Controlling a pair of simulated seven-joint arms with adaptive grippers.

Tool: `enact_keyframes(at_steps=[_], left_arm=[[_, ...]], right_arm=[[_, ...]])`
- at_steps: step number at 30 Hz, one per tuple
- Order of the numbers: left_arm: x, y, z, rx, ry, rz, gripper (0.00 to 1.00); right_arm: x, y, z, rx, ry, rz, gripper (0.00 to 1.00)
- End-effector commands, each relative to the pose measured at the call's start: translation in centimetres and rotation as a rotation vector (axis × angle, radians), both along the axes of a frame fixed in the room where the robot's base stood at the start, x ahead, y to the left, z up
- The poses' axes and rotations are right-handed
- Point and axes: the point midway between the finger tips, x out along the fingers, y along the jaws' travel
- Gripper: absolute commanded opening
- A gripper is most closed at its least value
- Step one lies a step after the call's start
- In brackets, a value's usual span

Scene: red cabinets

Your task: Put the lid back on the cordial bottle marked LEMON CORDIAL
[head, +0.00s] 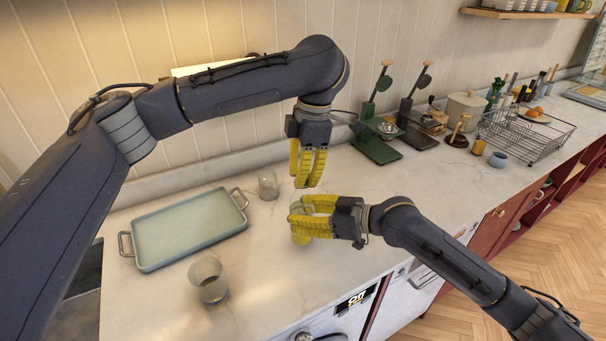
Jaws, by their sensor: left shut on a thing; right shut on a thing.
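The cordial bottle (301,239), clear with pale yellow contents, stands on the counter near the middle of the head view. My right gripper (304,219) comes in from the right and is shut around its upper part, hiding much of it. No lettering is readable on the bottle. My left gripper (305,183) points down just above and behind the bottle top, with a small gap between the two grippers. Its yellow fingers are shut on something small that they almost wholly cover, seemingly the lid. The lid itself cannot be made out clearly.
A pale green tray (190,229) lies on the left of the counter. One glass (209,281) stands in front of it, another glass (268,184) behind the bottle.

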Motion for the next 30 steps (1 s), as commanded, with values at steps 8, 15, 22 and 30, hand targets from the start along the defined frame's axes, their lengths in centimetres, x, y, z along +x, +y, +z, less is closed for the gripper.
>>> enact_keyframes(at_steps=[8, 15, 22, 30], left_arm=[[0.0, 0.0, 0.0, 0.003, 0.003, -0.33, 0.06], [0.0, 0.0, 0.0, 0.003, 0.005, -0.325, 0.32], [0.0, 0.0, 0.0, 0.003, 0.005, -0.323, 0.42], [0.0, -0.1, 1.0, 0.003, 0.003, -0.323, 0.42]], right_arm=[[0.0, 0.0, 0.0, 0.0, -0.001, 0.0, 0.0], [0.0, 0.0, 0.0, 0.0, -0.001, 0.0, 0.0], [0.0, 0.0, 0.1, 0.001, -0.002, 0.0, 0.0], [0.0, 0.0, 0.1, 0.001, -0.002, 0.0, 0.0]])
